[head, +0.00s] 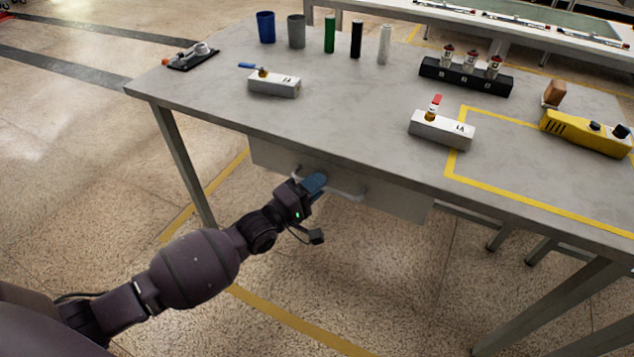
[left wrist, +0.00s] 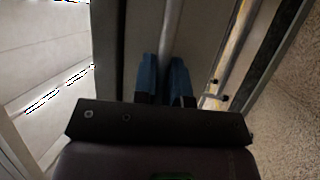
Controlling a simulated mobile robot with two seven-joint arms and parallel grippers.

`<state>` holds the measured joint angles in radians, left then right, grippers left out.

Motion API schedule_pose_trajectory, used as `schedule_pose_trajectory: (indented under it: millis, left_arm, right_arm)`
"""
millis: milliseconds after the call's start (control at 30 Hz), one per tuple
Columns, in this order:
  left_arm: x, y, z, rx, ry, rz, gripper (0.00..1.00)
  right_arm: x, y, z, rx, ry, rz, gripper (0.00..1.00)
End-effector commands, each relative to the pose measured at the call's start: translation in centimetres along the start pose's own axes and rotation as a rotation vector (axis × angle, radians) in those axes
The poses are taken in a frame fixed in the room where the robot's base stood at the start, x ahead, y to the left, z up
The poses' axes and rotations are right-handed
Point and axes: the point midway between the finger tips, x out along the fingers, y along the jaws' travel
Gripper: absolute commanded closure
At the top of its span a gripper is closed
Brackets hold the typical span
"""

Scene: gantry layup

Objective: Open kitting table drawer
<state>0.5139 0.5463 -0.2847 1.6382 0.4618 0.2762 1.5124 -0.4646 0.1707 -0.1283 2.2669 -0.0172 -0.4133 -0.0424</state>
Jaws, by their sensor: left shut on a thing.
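The kitting table (head: 350,103) has a grey drawer (head: 398,198) under its front edge. The drawer front looks about flush under the tabletop. A pale bar handle (head: 345,190) runs across the drawer front. My left gripper (head: 315,183) is at the left part of this handle, its blue fingers shut on it. In the left wrist view the handle bar (left wrist: 171,40) runs between the two blue fingertips (left wrist: 164,75). The fingers hide part of the handle. My right gripper is not in view.
On the tabletop stand a blue cup (head: 266,27), a grey cup (head: 296,31), several rolls, two white blocks, a black rack (head: 465,76) and a yellow tool (head: 585,133). Table legs (head: 185,165) stand at either side. The floor before the drawer is clear.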

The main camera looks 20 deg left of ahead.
Motion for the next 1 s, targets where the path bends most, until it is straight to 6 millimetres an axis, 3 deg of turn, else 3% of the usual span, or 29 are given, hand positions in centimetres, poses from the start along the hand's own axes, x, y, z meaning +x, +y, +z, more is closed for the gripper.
schedule_pose_trajectory:
  millis: [267,500,800,1000]
  left_arm:
    - [-4.2,1.4,1.7,0.003,0.0,0.001,1.0]
    - [-10.4,2.7,4.2,0.002,0.0,0.002,1.0]
    - [-18.4,4.1,7.6,0.001,0.0,0.0,1.0]
    - [-22.5,4.8,9.3,0.0,0.0,0.0,1.0]
  right_arm:
    - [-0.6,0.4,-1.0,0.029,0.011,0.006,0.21]
    - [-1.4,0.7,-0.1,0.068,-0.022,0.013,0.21]
    - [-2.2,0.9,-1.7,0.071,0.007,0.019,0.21]
    - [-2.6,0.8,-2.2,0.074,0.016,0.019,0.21]
